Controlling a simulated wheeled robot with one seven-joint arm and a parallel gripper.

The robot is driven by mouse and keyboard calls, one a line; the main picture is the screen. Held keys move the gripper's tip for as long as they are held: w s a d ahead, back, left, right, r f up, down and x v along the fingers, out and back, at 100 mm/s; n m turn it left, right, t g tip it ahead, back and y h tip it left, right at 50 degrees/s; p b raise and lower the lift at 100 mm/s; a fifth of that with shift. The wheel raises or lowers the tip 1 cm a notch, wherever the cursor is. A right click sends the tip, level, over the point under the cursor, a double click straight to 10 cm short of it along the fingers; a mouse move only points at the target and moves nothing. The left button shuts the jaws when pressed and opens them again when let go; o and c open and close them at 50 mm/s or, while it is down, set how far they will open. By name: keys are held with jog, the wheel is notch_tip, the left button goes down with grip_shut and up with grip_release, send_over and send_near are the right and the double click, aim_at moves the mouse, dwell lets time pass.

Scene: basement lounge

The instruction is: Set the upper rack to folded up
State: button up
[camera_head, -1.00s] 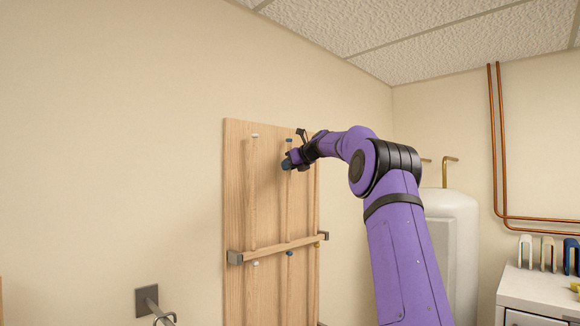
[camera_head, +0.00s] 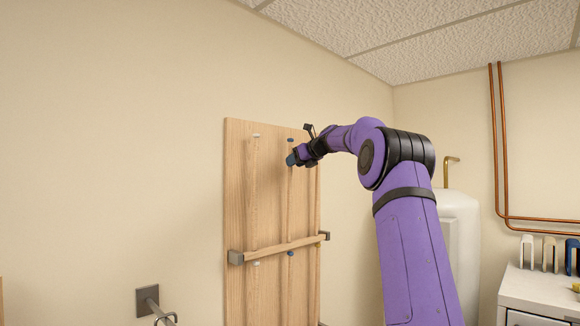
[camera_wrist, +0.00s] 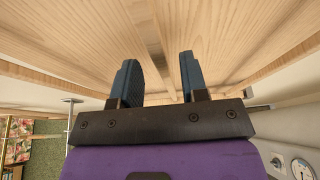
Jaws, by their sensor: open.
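The upper rack is a tall light-wood panel (camera_head: 236,190) upright on the cream wall. Long wooden rods (camera_head: 252,200) with white and blue end caps stand upright close against it. A wooden crossbar (camera_head: 283,247) runs across lower down between two grey brackets. My gripper (camera_head: 291,159) is near the top of the panel, beside the rod with the blue cap. In the wrist view my gripper (camera_wrist: 158,65) has its two dark blue fingers apart, with wood grain (camera_wrist: 85,30) filling the view ahead. A narrow wooden strip shows between the fingers; I cannot tell if they touch it.
A grey wall bracket with a hook (camera_head: 149,298) sits low at the left. A white tank (camera_head: 458,235) stands behind my arm. Copper pipes (camera_head: 498,150) and a white cabinet (camera_head: 540,293) with small upright items are at the right. The wall left of the panel is bare.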

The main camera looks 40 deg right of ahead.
jog(key=v, duration=0.7)
jog(key=shift+a, duration=0.1)
jog(key=s+a+f+n+g, duration=0.1)
jog(key=a+n, duration=0.3)
jog(key=a, duration=0.4)
jog(key=s+a+f+n+g, duration=0.1)
jog(key=a+f+n+g, duration=0.15)
jog(key=a, duration=0.55)
jog(key=s+a+f+n+g, duration=0.1)
jog(key=s+a+f+n, duration=0.2)
jog(key=s+a+n, duration=0.3)
jog(key=s+a+f+n+g, duration=0.1)
jog(key=s+a+f+n, duration=0.15)
jog(key=a, duration=0.55)
jog(key=s+a+f+n+g, duration=0.1)
jog(key=s+a+f+n, duration=0.2)
jog(key=s+f+n, duration=0.3)
jog(key=s+a+f+n+g, duration=0.1)
jog(key=s+a+f+n, duration=0.2)
jog(key=s+f+n, duration=0.4)
jog(key=s+a+f+n+g+h, duration=0.1)
jog(key=s+a+f+n, duration=0.3)
jog(key=s, duration=1.2)
notch_tip(320, 180, down, 3)
jog(key=n, duration=0.3)
jog(key=shift+w, duration=0.1)
